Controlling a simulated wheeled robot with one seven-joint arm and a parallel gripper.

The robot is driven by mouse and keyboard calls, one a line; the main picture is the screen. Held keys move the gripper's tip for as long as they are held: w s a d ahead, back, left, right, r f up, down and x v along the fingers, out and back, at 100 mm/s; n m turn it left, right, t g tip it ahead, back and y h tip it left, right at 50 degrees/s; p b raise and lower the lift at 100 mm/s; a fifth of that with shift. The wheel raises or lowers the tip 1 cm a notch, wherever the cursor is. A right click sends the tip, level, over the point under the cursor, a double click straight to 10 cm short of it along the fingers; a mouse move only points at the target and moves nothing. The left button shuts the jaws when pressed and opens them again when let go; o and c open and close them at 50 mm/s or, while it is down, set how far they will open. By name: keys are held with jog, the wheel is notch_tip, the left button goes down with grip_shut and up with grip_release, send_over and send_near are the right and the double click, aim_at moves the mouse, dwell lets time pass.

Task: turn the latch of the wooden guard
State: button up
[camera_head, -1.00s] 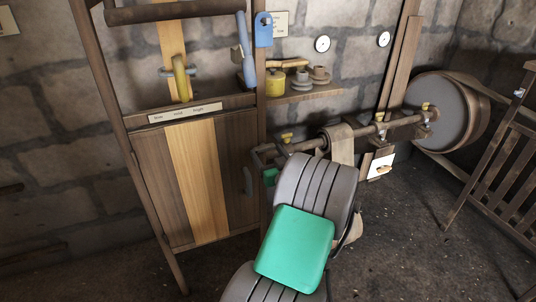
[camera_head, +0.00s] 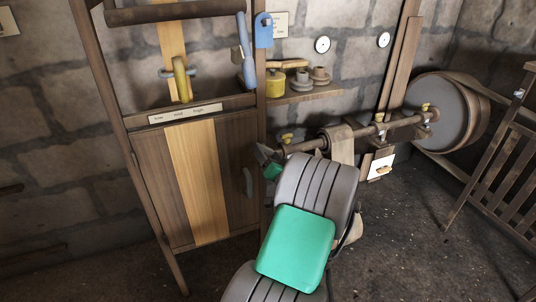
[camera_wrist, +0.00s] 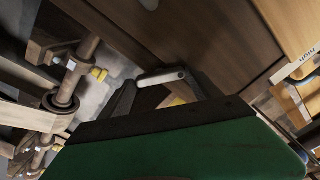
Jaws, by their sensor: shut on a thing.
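The wooden guard (camera_head: 197,180) is an upright panel with dark planks and a pale middle stripe, at left in the head view. A curved grey handle (camera_head: 247,182) is on its right side. My gripper (camera_head: 263,156) is beside the guard's right post, partly hidden by my arm. In the wrist view, a light grey bar (camera_wrist: 160,77) lies across the gap between the dark fingers of my gripper (camera_wrist: 163,92), against dark wood. The gripper is shut on this bar, seemingly the latch. The exact finger contact is hard to see.
A horizontal shaft (camera_head: 310,145) with yellow-topped fittings runs right of my gripper to a large wheel (camera_head: 440,112). A shelf (camera_head: 300,95) with a yellow pot is above. A slatted wooden gate (camera_head: 500,160) stands at right. Open floor (camera_head: 400,230) lies at lower right.

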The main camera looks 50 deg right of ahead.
jog(key=m+p, duration=0.1)
jog(key=m, duration=0.4)
jog(key=shift+m+p, duration=0.3)
jog(key=shift+p, duration=0.1)
jog(key=m+p, duration=0.2)
jog(key=m, duration=0.2)
jog(key=shift+m, duration=0.4)
jog(key=o, duration=1.4)
jog(key=shift+s, duration=0.1)
jog(key=v, duration=0.7)
jog(key=shift+s+a, duration=0.2)
jog(key=shift+s, duration=0.1)
